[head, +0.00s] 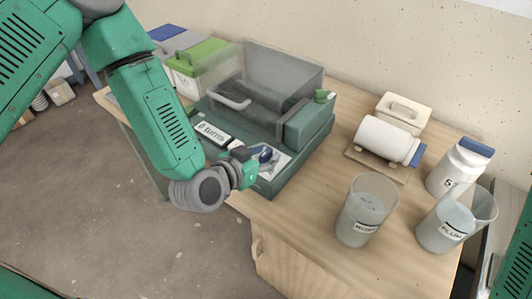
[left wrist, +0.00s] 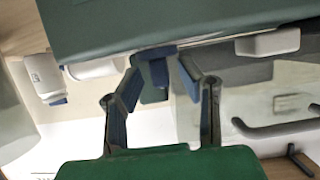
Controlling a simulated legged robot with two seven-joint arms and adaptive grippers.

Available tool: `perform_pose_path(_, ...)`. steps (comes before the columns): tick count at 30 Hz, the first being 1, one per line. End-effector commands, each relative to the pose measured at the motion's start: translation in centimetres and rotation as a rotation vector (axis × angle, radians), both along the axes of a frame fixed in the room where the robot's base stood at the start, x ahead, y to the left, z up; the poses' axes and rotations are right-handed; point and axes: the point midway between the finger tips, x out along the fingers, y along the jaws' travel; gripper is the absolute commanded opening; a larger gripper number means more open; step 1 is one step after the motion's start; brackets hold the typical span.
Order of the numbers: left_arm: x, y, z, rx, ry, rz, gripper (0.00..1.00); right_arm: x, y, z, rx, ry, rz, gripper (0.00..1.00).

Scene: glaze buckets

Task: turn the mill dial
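The mill (head: 305,122) is a dark green machine with a clear grey hood, standing near the wall on the wooden table. Its dial (head: 265,153) is a small blue-grey part on a pale plate at the front, partly hidden by my left gripper. My left gripper (head: 255,160) is right at the dial. In the left wrist view its two fingers (left wrist: 160,78) lean inward with their tips apart, and a blue-grey piece stands between them. I cannot tell whether the tips press on it. My right gripper is out of view.
A glass jug (head: 365,212) and a second labelled jug (head: 444,227) stand at the right front. A white jar (head: 459,167) with a blue lid is behind them. A white roller-shaped container (head: 386,139) lies on a wooden stand. Green-lidded bin (head: 199,60) stands at the back left.

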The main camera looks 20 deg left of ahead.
Motion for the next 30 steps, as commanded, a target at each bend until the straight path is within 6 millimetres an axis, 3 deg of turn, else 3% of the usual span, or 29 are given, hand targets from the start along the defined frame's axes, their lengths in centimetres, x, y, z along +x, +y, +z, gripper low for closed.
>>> perform_pose_path(9,0.31,-0.12,-0.13,0.001,0.0,0.0,0.33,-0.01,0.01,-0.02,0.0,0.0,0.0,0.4)
perform_pose_path(10,0.31,-0.12,-0.14,0.0,0.0,0.0,0.29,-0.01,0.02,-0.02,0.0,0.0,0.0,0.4)
perform_pose_path(12,0.31,-0.12,-0.14,0.0,0.0,0.0,0.05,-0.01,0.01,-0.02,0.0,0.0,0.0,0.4)
perform_pose_path(13,0.31,-0.12,-0.15,0.001,0.0,0.001,0.0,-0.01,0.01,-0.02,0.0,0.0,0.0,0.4)
perform_pose_path(23,0.3,-0.18,-0.11,0.0,0.0,0.014,0.0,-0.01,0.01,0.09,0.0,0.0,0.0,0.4)
perform_pose_path(30,0.22,-0.32,-0.07,0.002,0.0,0.113,0.0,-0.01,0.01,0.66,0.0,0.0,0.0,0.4)
